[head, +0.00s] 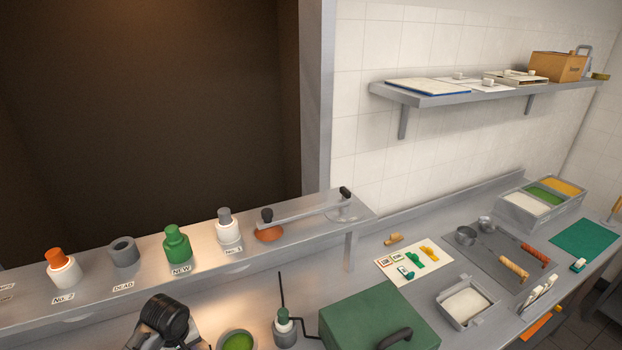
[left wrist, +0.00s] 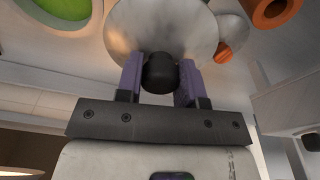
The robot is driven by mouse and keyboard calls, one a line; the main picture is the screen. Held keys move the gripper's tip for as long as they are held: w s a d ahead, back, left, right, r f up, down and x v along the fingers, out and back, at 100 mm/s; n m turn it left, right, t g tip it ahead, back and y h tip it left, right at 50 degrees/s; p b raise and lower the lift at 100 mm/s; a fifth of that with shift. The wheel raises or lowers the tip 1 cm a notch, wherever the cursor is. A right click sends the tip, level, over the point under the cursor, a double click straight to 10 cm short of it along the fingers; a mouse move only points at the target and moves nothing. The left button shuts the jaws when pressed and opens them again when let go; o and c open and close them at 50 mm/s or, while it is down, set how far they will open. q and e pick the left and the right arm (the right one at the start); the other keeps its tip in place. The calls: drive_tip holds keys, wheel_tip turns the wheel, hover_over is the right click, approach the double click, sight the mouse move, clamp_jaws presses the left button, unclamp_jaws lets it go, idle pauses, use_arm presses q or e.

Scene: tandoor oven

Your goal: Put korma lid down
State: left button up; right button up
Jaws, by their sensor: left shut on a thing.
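In the left wrist view a round silver lid (left wrist: 160,22) with a black knob (left wrist: 160,73) is in my left gripper (left wrist: 160,82). The two purple-grey fingers are shut on the knob, one on each side. The lid's disc extends beyond the fingertips, and its far edge is cut off at the top of the picture. I cannot tell whether the lid touches anything beneath it. A bowl with green contents (left wrist: 55,8) is at the upper left of this view. In the head view a green-filled bowl (head: 237,341) is at the bottom edge. My right gripper is in neither view.
A raised steel ledge (head: 100,292) holds labelled bottles, a grey ring (head: 123,251) and a bar with black ends (head: 305,212). A green box (head: 375,318) stands on the counter. Further right are ladles, a white tray (head: 466,302) and a tub of coloured fillings (head: 541,198).

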use_arm(q)
drive_tip(key=s+d+r+m+h, duration=0.1)
drive_tip(key=s+d+r+m, duration=0.4)
drive_tip(key=d, duration=0.3)
drive_tip(key=s+d+r+m, duration=0.3)
drive_tip(key=s+d+r, duration=0.3)
drive_tip(key=d+r, duration=0.15)
wheel_tip(320, 180, up, 9)
drive_tip(key=w+a+p, duration=0.1)
drive_tip(key=w, duration=0.2)
drive_tip(key=s+r+p, duration=0.9)
drive_tip(key=r+p, duration=0.5)
drive_tip(key=p, duration=0.3)
drive_tip(key=shift+a, duration=0.15)
